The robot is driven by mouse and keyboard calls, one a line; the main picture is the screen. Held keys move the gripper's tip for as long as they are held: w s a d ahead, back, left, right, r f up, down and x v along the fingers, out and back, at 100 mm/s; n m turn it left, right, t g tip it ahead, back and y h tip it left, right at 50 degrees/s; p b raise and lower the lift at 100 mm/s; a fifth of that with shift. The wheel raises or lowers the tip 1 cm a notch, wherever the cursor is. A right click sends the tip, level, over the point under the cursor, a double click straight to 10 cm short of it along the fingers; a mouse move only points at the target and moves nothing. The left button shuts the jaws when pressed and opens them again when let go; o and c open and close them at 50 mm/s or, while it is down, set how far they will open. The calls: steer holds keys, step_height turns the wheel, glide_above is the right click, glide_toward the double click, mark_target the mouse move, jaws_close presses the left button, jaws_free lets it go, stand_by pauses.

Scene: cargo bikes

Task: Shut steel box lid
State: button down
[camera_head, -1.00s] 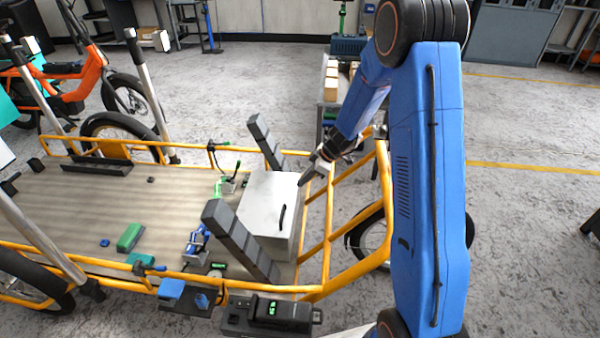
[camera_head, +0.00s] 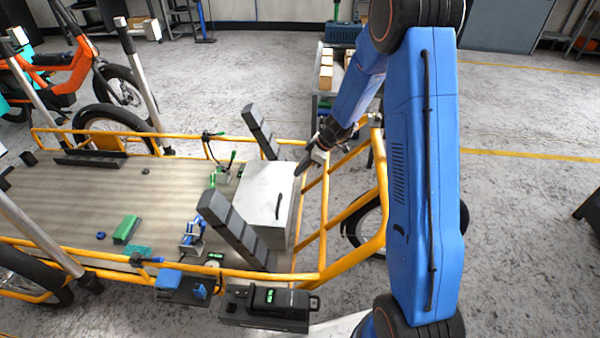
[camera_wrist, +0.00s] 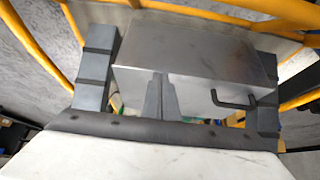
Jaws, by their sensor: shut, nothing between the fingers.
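The steel box (camera_head: 264,188) stands at the right end of the cargo deck, between two dark stepped bars. Its top looks flat and covered in the head view, with no open interior showing; I cannot tell whether the lid sits fully down. A dark handle (camera_head: 278,207) is on the box, and it also shows on the near face in the wrist view (camera_wrist: 233,101). My gripper (camera_head: 299,170) is shut and empty at the box's upper right edge. In the wrist view its fingers (camera_wrist: 161,98) overlap the near face, left of the handle; contact is unclear.
A yellow frame (camera_head: 352,208) rises right of the box, close to my arm. A green block (camera_head: 126,229) and small tools lie on the deck (camera_head: 75,190). A black case (camera_head: 266,308) is in front.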

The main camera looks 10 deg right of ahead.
step_height(320, 180, up, 9)
steer(key=shift+f, duration=0.15)
steer(key=s+d+r+m+h, duration=0.15)
steer(key=s+r+m, duration=0.35)
steer(key=s+r, duration=1.25)
steer(key=s+d+r+m+t+h, duration=0.1)
steer(key=s+d+m, duration=0.1)
steer(key=s, duration=0.6)
steer(key=s+d+r+m+h, duration=0.1)
steer(key=s+m, duration=0.3)
steer(key=s, duration=0.4)
steer(key=s+d+m+t+h, duration=0.1)
steer(key=s+d+m+h, duration=0.1)
steer(key=s, duration=0.6)
steer(key=shift+s+d+r+m+t+h, duration=0.15)
steer(key=shift+d+r+m+t+h, duration=0.15)
steer(key=shift+d+r+m+h, duration=0.25)
